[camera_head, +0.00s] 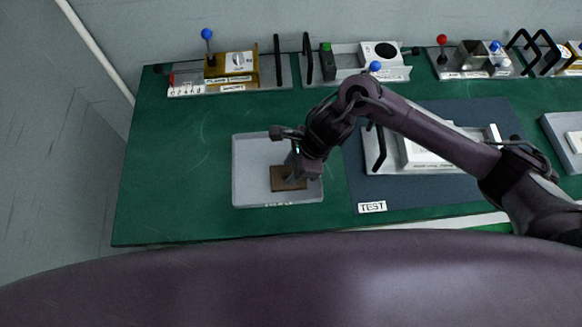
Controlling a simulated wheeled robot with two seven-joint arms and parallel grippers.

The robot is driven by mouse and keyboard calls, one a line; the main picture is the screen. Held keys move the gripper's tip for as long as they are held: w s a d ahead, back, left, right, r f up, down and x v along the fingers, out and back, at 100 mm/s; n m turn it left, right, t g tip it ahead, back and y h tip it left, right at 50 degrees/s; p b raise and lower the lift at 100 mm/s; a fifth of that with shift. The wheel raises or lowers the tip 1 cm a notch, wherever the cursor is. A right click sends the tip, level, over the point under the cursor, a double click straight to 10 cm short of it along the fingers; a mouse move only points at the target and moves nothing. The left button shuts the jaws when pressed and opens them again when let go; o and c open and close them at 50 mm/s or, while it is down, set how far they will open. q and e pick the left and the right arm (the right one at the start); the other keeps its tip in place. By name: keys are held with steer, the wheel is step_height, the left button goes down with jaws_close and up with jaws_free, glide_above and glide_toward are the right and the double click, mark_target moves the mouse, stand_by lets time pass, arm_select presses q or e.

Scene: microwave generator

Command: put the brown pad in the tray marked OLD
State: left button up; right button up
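The brown pad (283,185) is a small flat dark-brown block inside the light grey tray (250,160) on the left half of the green table. It appears to lie on or just above the tray floor. My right gripper (294,178) reaches down into the tray from the right, with its fingers at the pad's upper right part. The fingertips are small and dark, so I cannot tell whether they grip the pad. The tray's front label is too cut off to read. My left gripper is not in view.
A dark blue mat marked TEST (372,207) lies right of the tray, carrying a grey unit with a white block (425,152) partly behind my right arm. Another grey tray (556,128) is at the right edge. Fixtures with knobs and handles (232,72) line the back. The table left of the tray is clear.

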steer(key=b+v, duration=0.2)
steer(key=v, duration=0.9)
